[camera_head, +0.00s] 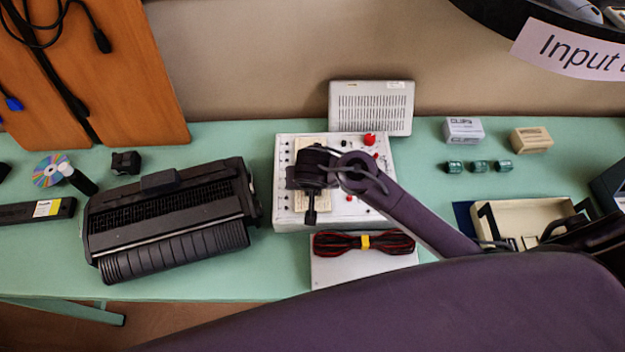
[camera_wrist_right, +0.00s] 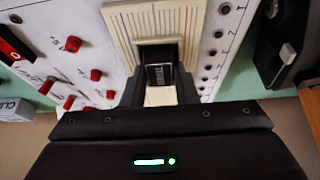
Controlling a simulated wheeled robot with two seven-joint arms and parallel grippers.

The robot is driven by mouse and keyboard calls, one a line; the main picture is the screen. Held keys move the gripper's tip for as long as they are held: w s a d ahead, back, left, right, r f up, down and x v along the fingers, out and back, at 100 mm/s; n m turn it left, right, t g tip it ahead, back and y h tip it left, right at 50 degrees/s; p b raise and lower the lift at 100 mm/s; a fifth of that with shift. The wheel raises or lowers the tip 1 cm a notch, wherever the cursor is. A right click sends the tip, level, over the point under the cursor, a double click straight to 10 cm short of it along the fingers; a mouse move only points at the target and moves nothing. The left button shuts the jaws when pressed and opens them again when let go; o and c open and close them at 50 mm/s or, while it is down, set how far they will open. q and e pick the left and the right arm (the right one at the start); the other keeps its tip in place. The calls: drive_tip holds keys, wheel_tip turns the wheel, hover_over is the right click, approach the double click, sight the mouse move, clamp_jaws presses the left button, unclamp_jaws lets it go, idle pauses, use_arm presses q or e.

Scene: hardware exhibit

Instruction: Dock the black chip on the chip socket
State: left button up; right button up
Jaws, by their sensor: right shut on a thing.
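My right gripper (camera_head: 310,212) is over the white circuit board unit (camera_head: 283,185), pointing down at its cream middle part. In the right wrist view its two dark fingers (camera_wrist_right: 160,88) are shut on the black chip (camera_wrist_right: 160,76), a small dark block with pale marks. The cream ribbed socket area (camera_wrist_right: 120,28), with a tan frame (camera_wrist_right: 158,42), lies just beyond the chip. I cannot tell whether the chip touches it. In the head view the gripper hides the chip and most of the socket (camera_head: 300,202). My left gripper is not in view.
Red knobs (camera_head: 369,139) stand on the board unit. A black printer-like machine (camera_head: 165,220) is to the left. A white box with red-black cable (camera_head: 362,264) lies in front. A grey vented box (camera_head: 371,105) is behind. A cream tray (camera_head: 525,213) is at right.

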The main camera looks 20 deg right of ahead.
drive_tip(key=o, duration=0.7)
drive_tip(key=p+v, duration=0.9)
drive_tip(key=v, duration=0.2)
idle(0.7)
